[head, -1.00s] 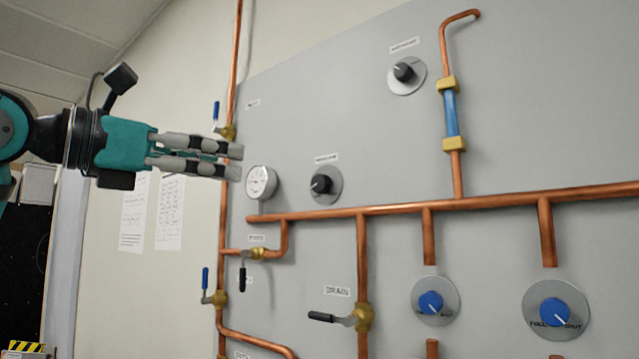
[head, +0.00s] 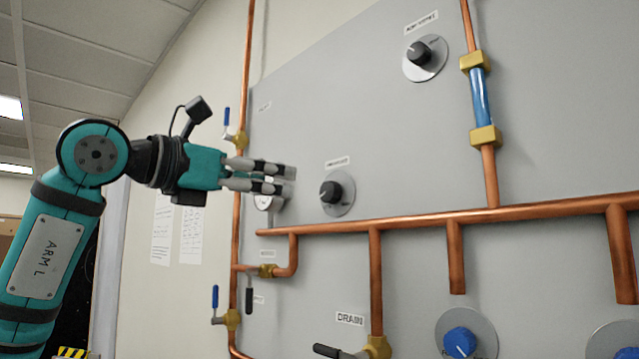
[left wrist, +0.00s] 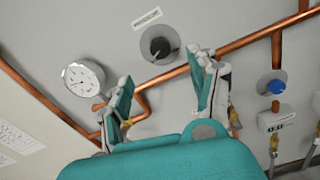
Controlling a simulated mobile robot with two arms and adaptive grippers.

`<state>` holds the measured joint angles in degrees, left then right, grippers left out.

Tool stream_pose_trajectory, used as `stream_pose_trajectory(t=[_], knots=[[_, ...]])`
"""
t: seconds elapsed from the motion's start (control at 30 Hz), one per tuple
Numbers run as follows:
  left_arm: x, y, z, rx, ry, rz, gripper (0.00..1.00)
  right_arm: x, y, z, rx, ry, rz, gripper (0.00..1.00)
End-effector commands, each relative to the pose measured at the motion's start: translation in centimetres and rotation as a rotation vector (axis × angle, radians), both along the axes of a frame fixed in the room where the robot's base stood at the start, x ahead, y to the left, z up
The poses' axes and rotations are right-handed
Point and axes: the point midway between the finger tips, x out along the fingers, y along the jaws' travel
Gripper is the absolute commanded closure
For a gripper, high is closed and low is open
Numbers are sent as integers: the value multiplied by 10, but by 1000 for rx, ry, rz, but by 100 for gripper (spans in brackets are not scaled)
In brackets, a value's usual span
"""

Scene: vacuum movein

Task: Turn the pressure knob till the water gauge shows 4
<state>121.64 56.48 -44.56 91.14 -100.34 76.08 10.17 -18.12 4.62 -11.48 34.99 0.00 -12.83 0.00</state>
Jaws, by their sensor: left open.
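A black knob on a grey disc (head: 338,192) is on the grey wall panel, under a small label too blurred to read. It also shows in the left wrist view (left wrist: 158,45), beyond the space between my fingers. A round white dial gauge (left wrist: 83,78) is left of this knob; its reading is too small to tell. In the head view the dial is mostly hidden behind my fingers. My left gripper (head: 290,180) is open and empty, pointing right, left of the knob and apart from it. My right gripper is not in view.
Another black knob (head: 425,57) is higher up, beside a blue tube (head: 480,97) between brass fittings. A copper pipe (head: 420,222) runs below the lower black knob. Blue knobs (head: 460,343) and a DRAIN lever (head: 328,350) are lower. Blue-handled valves are at the left.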

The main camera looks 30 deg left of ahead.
Motion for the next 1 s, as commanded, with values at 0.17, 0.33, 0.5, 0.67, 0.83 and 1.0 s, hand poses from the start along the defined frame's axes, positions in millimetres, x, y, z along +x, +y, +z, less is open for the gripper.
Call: stream_pose_trajectory(t=[0.17, 0.33, 0.5, 0.67, 0.83, 1.0], knots=[[39, -14, 3, 0, 3, 0, 39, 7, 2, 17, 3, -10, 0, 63], [70, -25, 3, 0, 3, 0, 39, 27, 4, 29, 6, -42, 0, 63], [91, -31, 2, -2, 2, 0, 39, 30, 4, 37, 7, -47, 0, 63], [99, -34, 1, -1, -1, 0, 39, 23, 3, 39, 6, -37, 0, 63], [100, -35, 0, -1, -1, 0, 39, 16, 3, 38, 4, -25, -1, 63], [100, -35, 0, -1, -1, 0, 48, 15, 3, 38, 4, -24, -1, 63]])
